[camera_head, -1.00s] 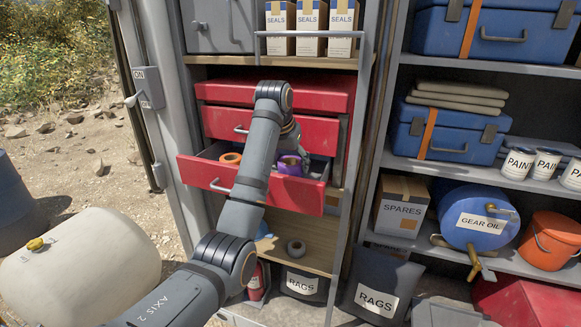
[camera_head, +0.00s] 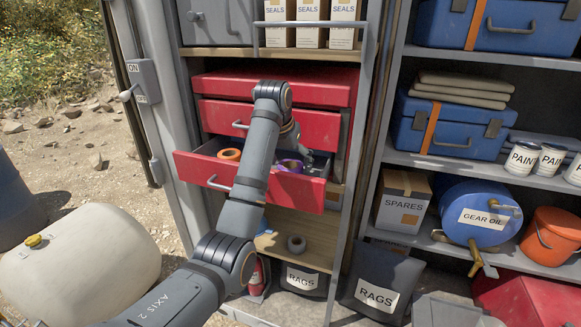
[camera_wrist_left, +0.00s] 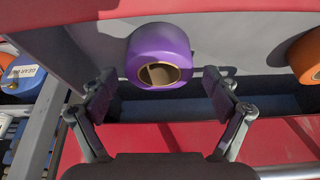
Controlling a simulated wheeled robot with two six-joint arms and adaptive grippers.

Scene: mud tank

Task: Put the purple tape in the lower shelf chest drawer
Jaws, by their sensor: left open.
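The purple tape (camera_head: 290,165) is in the open lower red drawer (camera_head: 240,183), right of an orange tape. In the left wrist view the purple tape (camera_wrist_left: 160,50) shows whole, with its brown core facing me. My left gripper (camera_head: 305,158) is over the right part of the drawer. In the left wrist view the left gripper (camera_wrist_left: 160,95) is open, its fingers apart on either side of the tape's near edge, with gaps between them and the tape. My forearm hides part of the drawer front. My right gripper is not in view.
An orange tape (camera_head: 229,154) lies in the drawer's left part. A metal upright (camera_head: 355,175) stands close to the drawer's right.

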